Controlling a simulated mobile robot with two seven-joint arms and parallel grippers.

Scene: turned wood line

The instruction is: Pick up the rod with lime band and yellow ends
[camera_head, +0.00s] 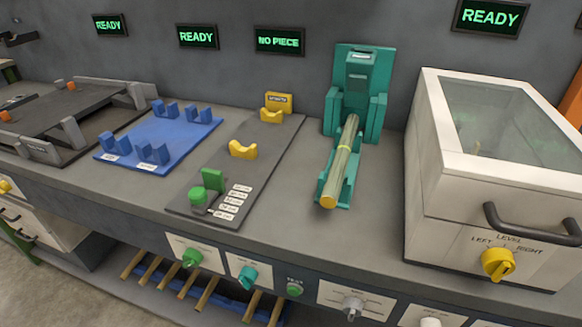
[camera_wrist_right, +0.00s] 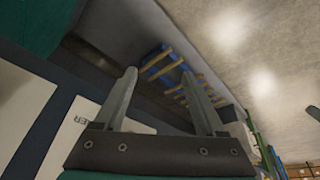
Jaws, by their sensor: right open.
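The rod with a lime band and yellow ends (camera_head: 341,165) lies in a teal holder (camera_head: 358,110) on the bench in the head view. Its near yellow end points toward the front edge, and the lime band shows around its middle. Its far end reaches into the upright teal block, so that end is hidden. My right gripper (camera_wrist_right: 160,88) is open and empty in the right wrist view, with two grey fingers spread apart. The rod does not show in that view. Neither gripper shows in the head view.
A white box with a glass lid (camera_head: 425,170) stands right of the holder. A grey plate with yellow cradles (camera_head: 243,149) and a blue plate with several supports (camera_head: 130,142) lie to the left.

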